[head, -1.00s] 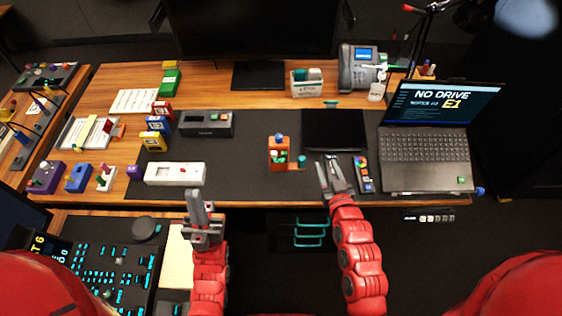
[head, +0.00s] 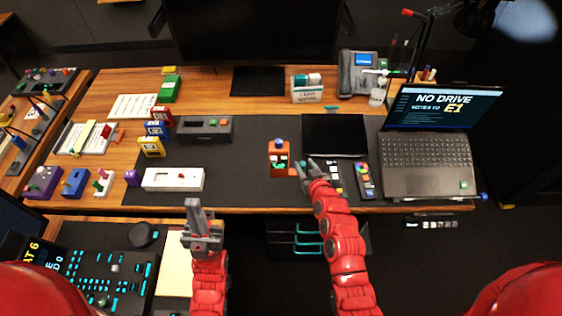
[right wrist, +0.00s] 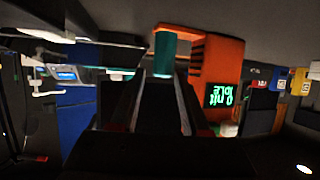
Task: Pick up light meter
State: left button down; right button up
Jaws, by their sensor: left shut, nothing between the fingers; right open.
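The orange device (head: 279,160), apparently the light meter, stands upright on the dark desk mat with a blue knob on top and a green-lit display. My right gripper (head: 304,169) is open just right of the device. In the right wrist view its fingers (right wrist: 160,82) point at the teal cylinder, which lies at or just beyond the tips; contact cannot be told. My left gripper (head: 194,208) is shut and empty, over the desk's front edge.
A white box (head: 173,179) lies on the mat to the left. Right of my right gripper are a black colour-button strip (head: 364,181) and a laptop (head: 428,165). A black pad (head: 334,135) lies behind. The mat between white box and orange device is clear.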

jog(key=shift+f+b+x, duration=0.2)
jog(key=shift+b+x, duration=0.1)
jog(key=shift+x, duration=1.1)
jog(key=shift+f+b+x, duration=0.15)
jog(key=shift+b+x, duration=0.1)
jog(key=shift+x, duration=1.15)
jog(key=shift+s+a+r, duration=0.1)
jog(key=shift+s, duration=0.15)
grip_shut()
